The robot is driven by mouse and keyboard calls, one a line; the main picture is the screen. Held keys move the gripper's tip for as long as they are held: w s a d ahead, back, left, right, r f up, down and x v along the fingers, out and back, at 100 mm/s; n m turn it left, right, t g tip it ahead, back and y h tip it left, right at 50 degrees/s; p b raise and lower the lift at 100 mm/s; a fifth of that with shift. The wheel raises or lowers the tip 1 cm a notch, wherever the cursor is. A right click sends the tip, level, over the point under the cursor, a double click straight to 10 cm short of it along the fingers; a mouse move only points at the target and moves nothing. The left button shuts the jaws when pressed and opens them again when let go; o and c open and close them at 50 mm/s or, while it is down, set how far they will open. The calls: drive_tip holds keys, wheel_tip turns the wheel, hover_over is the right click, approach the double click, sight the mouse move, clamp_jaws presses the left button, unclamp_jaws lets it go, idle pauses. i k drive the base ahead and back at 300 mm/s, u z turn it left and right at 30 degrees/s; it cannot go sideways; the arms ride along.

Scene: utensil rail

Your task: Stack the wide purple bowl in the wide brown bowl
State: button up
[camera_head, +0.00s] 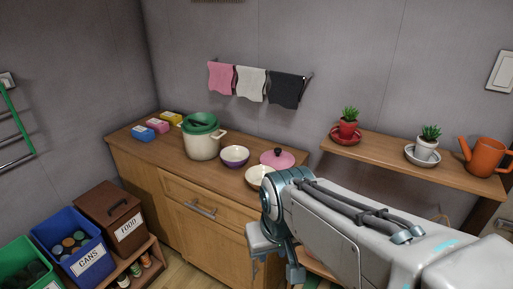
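The wide purple bowl (235,158), white inside, stands upright on the wooden counter, to the right of a pot. A second bowl (257,176) with a cream inside stands in front and to the right of it, near the counter's front edge. Its outside is mostly hidden, so its brown colour is hard to confirm. The two bowls are apart. My gripper (274,270) hangs low in front of the counter, below and apart from the bowls. My arm partly covers it, and whether its fingers are open is unclear.
Small boxes (157,125) lie at the counter's left. A shelf (385,152) with potted plants and an orange watering can (484,157) is at right.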

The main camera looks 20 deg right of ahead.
sight(261, 180)
drive_tip(key=z, duration=0.1)
drive_tip(key=i, duration=0.95)
